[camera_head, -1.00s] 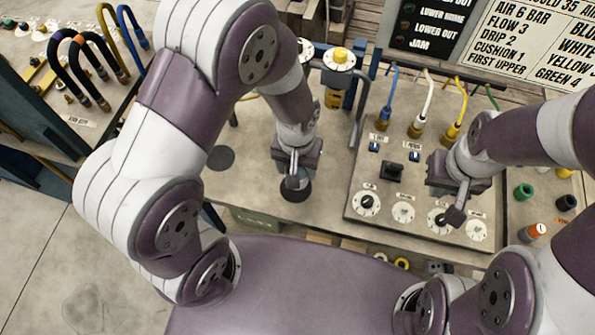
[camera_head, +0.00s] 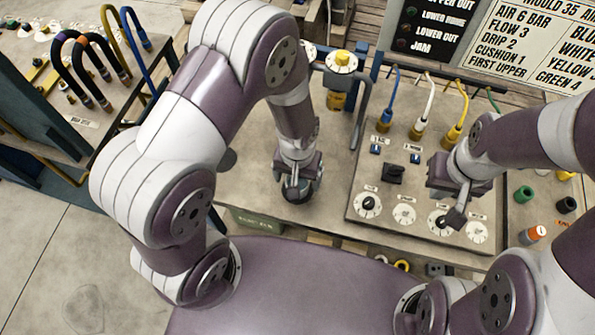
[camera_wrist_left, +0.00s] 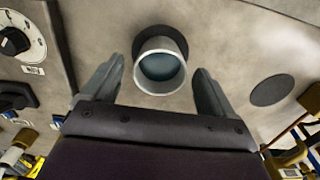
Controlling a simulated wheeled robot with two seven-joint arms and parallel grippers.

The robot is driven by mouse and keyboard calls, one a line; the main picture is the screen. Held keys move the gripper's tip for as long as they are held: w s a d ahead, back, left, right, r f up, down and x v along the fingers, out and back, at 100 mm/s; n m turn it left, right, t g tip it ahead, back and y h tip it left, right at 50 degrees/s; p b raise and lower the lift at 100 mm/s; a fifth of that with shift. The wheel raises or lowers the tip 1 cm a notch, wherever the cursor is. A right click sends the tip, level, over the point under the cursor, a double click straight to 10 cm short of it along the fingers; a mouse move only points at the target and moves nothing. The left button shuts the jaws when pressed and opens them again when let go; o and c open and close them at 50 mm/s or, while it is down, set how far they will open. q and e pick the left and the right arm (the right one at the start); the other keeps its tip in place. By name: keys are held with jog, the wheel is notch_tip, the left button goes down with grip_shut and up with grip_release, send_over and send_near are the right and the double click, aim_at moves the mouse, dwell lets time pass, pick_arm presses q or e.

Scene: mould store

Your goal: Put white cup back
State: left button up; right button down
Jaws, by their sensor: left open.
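A pale cup (camera_wrist_left: 160,66) shows in the left wrist view, mouth towards the camera, with a blue-grey inside. It is over a dark round disc (camera_wrist_left: 180,40) on the bench. My left gripper (camera_wrist_left: 156,84) is open, with one finger on each side of the cup and gaps to both. In the head view my left gripper (camera_head: 297,188) points down over this disc, and largely hides the cup. My right gripper (camera_head: 456,212) is over the dial panel, beside a dial; whether its jaws are open is unclear.
A second dark disc (camera_wrist_left: 272,90) lies bare to the right in the wrist view. The panel (camera_head: 365,231) with dials, switches and coloured hoses stands right of my left gripper. Green (camera_head: 524,194) and orange (camera_head: 536,232) pieces lie farther right.

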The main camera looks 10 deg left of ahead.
pick_arm(q)
notch_tip(320, 180, up, 12)
jog(key=s+a+r+t, duration=0.1)
jog(key=s+a+r, duration=0.1)
jog(key=a, duration=0.6)
jog(key=shift+s+a+r+b, duration=0.25)
jog(key=shift+s+a+b, duration=0.2)
jog(key=shift+s, duration=0.2)
jog(key=shift+d+f, duration=0.1)
